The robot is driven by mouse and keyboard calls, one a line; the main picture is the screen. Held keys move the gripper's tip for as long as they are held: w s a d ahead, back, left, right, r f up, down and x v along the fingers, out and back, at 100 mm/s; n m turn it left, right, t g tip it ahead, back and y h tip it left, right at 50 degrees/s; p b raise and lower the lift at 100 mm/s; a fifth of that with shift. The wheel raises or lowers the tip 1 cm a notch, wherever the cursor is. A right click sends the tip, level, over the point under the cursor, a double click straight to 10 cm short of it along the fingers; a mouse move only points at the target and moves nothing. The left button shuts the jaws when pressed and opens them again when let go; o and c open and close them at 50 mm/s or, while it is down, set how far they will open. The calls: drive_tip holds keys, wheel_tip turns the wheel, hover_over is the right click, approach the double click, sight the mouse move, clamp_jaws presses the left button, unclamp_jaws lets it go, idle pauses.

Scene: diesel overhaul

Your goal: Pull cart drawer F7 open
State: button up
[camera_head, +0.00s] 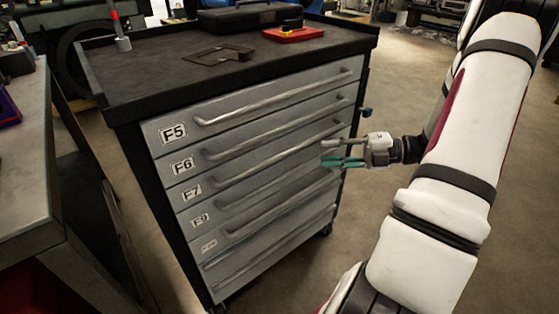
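Cart drawer F7 (191,191) is the third labelled drawer down on the grey front of the tool cart (110,105). It looks shut, roughly flush with the drawers above and below. Its long bar handle (265,159) runs across the face. My gripper (327,155) is at the right end of the drawer fronts, near the handle ends at about F7's level.
Drawers F5 (173,131) and F6 (182,166) are above, and more drawers below. The cart top holds a black case (240,18), a red item (293,33) and a flat bracket (215,55). A workbench (28,150) stands close on the left. Floor right of the cart is clear.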

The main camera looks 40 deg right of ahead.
sight(285, 156)
drive_tip(key=b+x, duration=0.4)
drive_tip(key=x, duration=0.9)
drive_tip(key=shift+s+a, duration=0.1)
drive_tip(key=shift+c, duration=0.4)
clamp_jaws()
